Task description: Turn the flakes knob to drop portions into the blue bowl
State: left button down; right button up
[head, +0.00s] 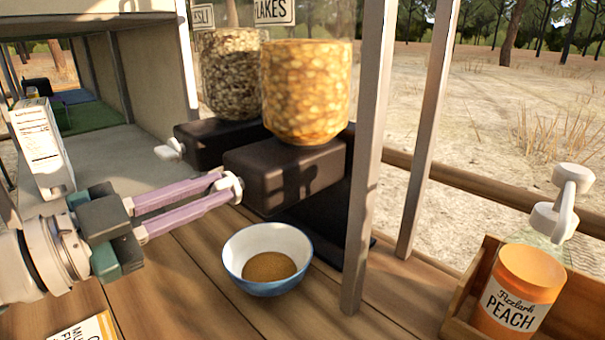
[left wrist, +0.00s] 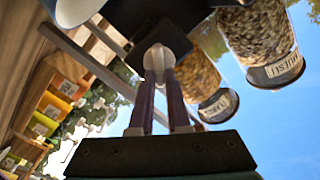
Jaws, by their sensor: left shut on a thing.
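The flakes dispenser (head: 307,95) is a clear jar of golden flakes on a black base, with a sign reading "LAKES" in view. Its white knob (head: 233,188) is on the left side of the base, and it also shows in the left wrist view (left wrist: 158,58). My left gripper (head: 228,186) is shut on this knob, its two purple fingers on either side of it. The blue bowl (head: 240,282), white inside, stands upright on the wooden table below the base. Brown contents (head: 269,266) lie in its bottom. My right gripper is out of view.
A muesli dispenser (head: 232,80) with its own white knob (head: 170,149) stands behind. Metal posts (head: 368,160) rise right of the flakes base. A wooden crate (head: 466,290) with a peach bottle (head: 517,290) stands at right. A white carton (head: 42,145) is at left.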

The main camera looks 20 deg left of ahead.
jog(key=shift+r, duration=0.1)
pick_arm(q)
jog(key=m, duration=0.6)
jog(key=f+m, duration=0.1)
jog(key=m, duration=0.3)
jog(key=shift+s+d+b, duration=0.1)
jog(key=shift+d+b, duration=0.15)
jog(key=shift+b, duration=0.1)
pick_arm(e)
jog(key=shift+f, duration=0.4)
pick_arm(q)
jog(key=c, duration=0.9)
grip_release()
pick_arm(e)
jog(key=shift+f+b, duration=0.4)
pick_arm(q)
jog(key=shift+v, duration=5)
jog(key=shift+o, duration=0.3)
